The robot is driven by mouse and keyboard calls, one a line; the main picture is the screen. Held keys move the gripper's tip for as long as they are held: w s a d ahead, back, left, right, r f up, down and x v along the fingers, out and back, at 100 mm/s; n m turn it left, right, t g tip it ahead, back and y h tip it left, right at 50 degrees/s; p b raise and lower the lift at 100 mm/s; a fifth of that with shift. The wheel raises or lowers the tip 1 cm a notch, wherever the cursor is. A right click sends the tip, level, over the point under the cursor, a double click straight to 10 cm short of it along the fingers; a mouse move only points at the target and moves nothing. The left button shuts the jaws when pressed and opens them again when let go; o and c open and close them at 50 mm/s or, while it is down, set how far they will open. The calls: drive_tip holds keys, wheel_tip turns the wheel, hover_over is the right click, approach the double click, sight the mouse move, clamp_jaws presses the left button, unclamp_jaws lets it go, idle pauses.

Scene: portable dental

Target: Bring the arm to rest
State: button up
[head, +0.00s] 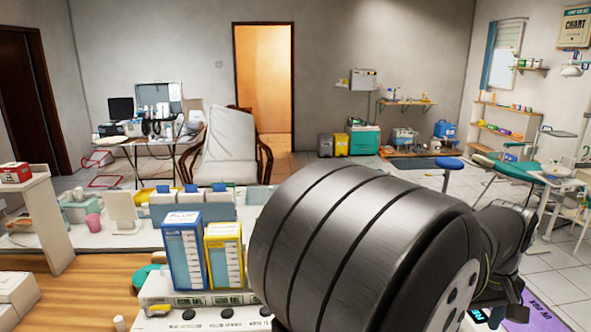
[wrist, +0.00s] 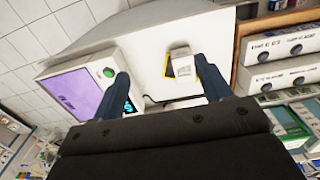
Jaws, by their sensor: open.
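My gripper (wrist: 168,88) shows in the wrist view with its two dark blue fingers spread apart. It is open and nothing is between the fingertips. Beyond the fingers is a white surface with a purple-screened device (wrist: 78,98) on the left and a small white object (wrist: 182,62) on a yellow-edged patch near the right finger. I cannot tell how far the fingers are from it. In the head view my arm fills the lower right and the gripper is hidden.
A blue box (head: 184,252) and a yellow box (head: 224,256) stand on a white drawer unit (head: 160,290) close to my arm's left. White labelled drawers (wrist: 285,46) are at the right in the wrist view. A blue stool (head: 449,163) and open floor lie farther back.

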wheel_tip(320, 180, up, 17)
drive_tip(key=w+a+n, duration=0.2)
drive_tip(key=w+a, duration=0.5)
drive_tip(key=w, duration=0.5)
drive_tip(key=shift+w+r+n, duration=0.4)
drive_tip(key=shift+o, duration=0.4)
